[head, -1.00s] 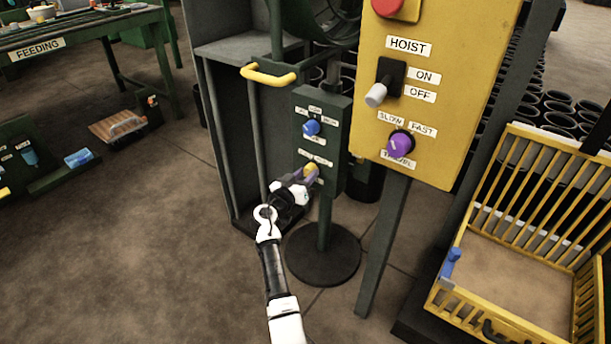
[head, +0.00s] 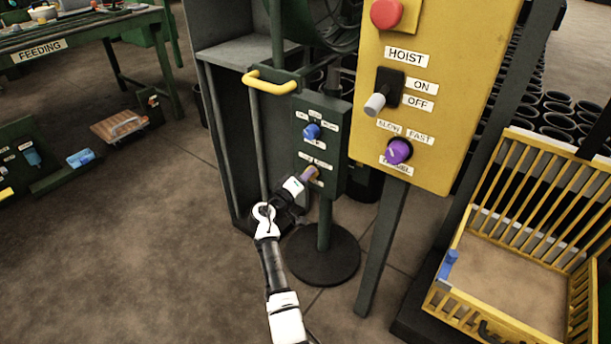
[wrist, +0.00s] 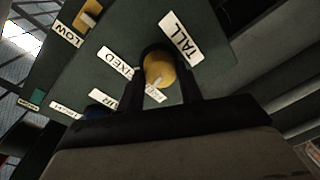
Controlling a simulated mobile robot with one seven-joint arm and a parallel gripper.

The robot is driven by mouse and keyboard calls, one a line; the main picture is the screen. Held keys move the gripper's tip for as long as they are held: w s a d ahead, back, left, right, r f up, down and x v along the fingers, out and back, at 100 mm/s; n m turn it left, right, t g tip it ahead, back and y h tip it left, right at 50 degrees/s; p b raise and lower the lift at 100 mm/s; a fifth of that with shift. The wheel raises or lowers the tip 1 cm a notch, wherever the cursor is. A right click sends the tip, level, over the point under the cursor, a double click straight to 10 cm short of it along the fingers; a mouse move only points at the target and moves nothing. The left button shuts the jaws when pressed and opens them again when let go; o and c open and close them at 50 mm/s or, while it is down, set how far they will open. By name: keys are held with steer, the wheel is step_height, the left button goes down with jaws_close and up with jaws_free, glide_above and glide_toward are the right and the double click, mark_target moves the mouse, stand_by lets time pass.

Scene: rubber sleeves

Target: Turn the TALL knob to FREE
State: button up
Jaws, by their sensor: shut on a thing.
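The yellow knob (wrist: 159,70) next to the TALL label (wrist: 181,41) sits between the two fingers of my gripper (wrist: 163,82) in the wrist view. The fingers are shut on it from both sides. In the head view my gripper (head: 308,178) is at the lower part of the dark green control box (head: 333,150) and mostly covers the knob.
A blue knob (head: 311,131) is higher on the same box. The yellow hoist panel (head: 455,100) stands close on the right, with a purple knob (head: 399,151). A yellow handle (head: 270,81) is above left. Open floor (head: 140,260) lies left.

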steer(key=shift+w+r+n+p, duration=0.15)
steer(key=shift+n+p, duration=0.3)
steer(key=shift+n, duration=0.65)
steer(key=o, duration=1)
steer(key=shift+s+a, duration=0.1)
steer(key=shift+s, duration=0.1)
